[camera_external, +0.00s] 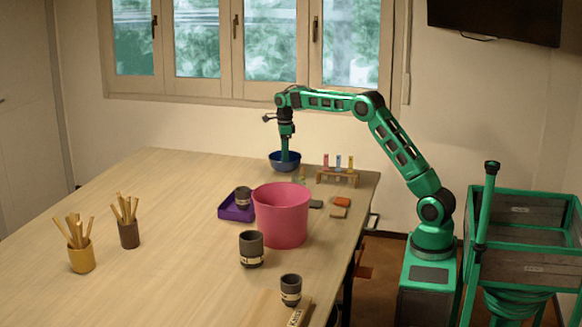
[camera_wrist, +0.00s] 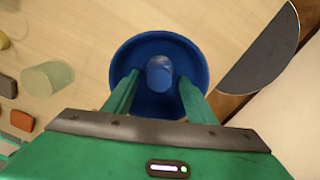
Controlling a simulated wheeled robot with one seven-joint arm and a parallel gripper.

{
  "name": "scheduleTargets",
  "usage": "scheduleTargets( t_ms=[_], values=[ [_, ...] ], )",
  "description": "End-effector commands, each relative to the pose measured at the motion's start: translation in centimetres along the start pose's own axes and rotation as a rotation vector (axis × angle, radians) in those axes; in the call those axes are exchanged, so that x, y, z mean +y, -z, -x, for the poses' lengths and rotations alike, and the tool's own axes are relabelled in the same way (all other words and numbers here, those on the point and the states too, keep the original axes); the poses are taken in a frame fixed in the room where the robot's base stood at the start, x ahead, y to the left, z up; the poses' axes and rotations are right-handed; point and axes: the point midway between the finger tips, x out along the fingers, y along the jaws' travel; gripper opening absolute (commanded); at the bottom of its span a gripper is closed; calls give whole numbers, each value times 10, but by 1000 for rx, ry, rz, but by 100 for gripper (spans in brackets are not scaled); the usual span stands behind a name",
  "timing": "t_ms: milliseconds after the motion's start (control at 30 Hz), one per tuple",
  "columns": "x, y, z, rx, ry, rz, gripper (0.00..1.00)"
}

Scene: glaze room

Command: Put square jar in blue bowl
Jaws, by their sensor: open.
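The blue bowl (camera_external: 277,163) stands at the far end of the table, below the window. My gripper (camera_external: 285,155) points straight down into it. In the wrist view the bowl (camera_wrist: 122,65) is just beyond my open fingers. A small bluish, glassy-looking jar (camera_wrist: 159,72) sits inside the bowl, between the fingertips and with gaps on both sides. It may be the square jar, but its shape is not clear. The external view hides it behind the bowl wall. A pale greenish jar (camera_wrist: 47,78) stands on the table left of the bowl in the wrist view.
A rack with coloured tubes (camera_external: 337,175) stands right of the bowl. A large pink bucket (camera_external: 282,215), a purple tray (camera_external: 233,212) with a dark cup, and more dark cups (camera_external: 251,249) stand nearer. Brush holders (camera_external: 81,257) stand left.

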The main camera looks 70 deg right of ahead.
Motion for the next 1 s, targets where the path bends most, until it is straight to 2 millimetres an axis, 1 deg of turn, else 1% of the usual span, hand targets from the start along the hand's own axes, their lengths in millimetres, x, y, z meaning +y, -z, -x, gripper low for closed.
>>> scheduleTargets(
  t_ms=[33,300,433,600,833,933,1000],
  values=[
    [0,-1,10,-3,3,-1,51],
    [0,-1,66,-3,3,0,51],
    [0,-1,86,-3,2,0,51],
    [0,-1,100,-1,0,0,51],
    [1,0,106,0,0,5,51],
    [6,7,110,2,4,49,51],
    [14,17,116,7,8,116,51]
  ],
)
